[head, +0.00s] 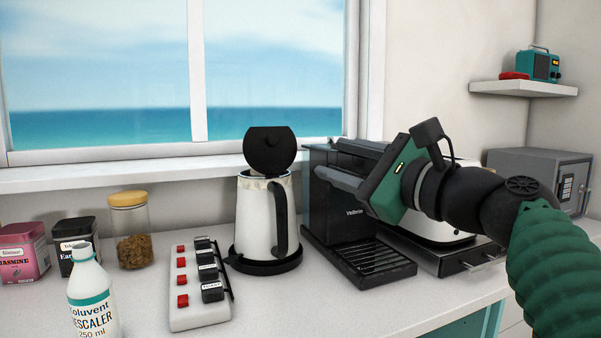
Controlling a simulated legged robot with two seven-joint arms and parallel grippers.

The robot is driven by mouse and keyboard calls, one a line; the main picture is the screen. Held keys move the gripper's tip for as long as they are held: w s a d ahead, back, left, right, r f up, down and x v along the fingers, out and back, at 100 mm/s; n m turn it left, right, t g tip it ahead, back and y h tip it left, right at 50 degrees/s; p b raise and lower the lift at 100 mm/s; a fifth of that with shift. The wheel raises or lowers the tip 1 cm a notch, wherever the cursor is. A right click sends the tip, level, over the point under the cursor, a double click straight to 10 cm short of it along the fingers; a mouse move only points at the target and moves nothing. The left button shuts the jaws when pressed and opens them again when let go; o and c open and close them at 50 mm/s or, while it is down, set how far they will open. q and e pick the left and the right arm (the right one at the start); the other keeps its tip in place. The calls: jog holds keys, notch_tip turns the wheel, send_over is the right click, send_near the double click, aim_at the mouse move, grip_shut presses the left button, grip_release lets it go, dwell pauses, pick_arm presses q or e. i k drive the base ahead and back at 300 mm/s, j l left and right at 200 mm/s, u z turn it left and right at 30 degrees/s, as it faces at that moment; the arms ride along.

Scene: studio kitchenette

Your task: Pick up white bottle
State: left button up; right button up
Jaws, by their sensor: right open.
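The white bottle (91,293) stands upright on the counter at the lower left. It has a teal band and a label reading descaler, and its base is cut off by the picture's bottom edge. My right gripper (328,159) is open and empty, with its dark fingers pointing left in front of the black coffee machine. It is well to the right of the bottle and higher in the picture, apart from it. My left gripper is not in view.
A white switch panel (188,322) with red buttons and a kettle (256,215) with its lid raised stand between bottle and gripper. A jar (131,245), black tin (76,258) and pink tin (22,252) stand behind the bottle. The coffee machine (325,213) is at centre right.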

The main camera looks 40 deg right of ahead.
aim_at(91, 297)
jog(key=k, duration=1)
